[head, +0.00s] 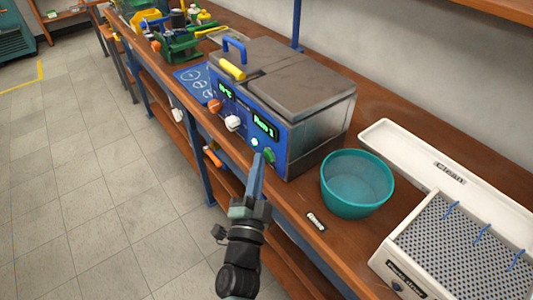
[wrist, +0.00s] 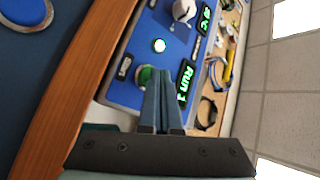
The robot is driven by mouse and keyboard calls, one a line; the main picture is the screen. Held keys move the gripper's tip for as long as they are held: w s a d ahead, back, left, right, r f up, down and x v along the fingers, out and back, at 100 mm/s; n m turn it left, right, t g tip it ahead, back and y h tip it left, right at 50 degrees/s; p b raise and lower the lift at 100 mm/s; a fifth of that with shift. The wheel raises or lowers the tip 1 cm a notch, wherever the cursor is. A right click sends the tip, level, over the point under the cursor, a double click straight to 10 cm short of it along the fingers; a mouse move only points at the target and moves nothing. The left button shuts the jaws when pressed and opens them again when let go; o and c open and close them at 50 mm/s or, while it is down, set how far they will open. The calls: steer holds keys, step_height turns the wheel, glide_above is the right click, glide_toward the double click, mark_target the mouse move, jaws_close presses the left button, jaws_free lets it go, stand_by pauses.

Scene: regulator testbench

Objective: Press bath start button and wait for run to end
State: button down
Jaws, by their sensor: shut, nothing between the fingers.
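The bath (head: 305,130) is a box with a grey lid, metal side and blue front panel, standing on the wooden bench. A green button (head: 268,155) sits low on the panel; in the wrist view it (wrist: 144,74) is partly hidden behind my fingers. A lit white lamp (head: 254,142) is beside it, also seen in the wrist view (wrist: 159,45). A green-lit display (wrist: 186,82) seems to read "Run 1". My gripper (head: 258,160) is shut and empty, its tips at or very near the green button; I cannot tell whether they touch.
A teal bowl (head: 357,183) stands right of the bath, and a white tray unit marked "Clean" (head: 440,165) is farther right. White and orange knobs (head: 233,123) stick out from the panel. Floor at left is clear.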

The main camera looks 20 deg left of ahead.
steer(key=shift+s+a, duration=0.3)
steer(key=shift+s, duration=0.1)
steer(key=s+a+p, duration=0.1)
steer(key=s, duration=0.1)
steer(key=s+a+p, duration=0.2)
stand_by(0.4)
stand_by(0.7)
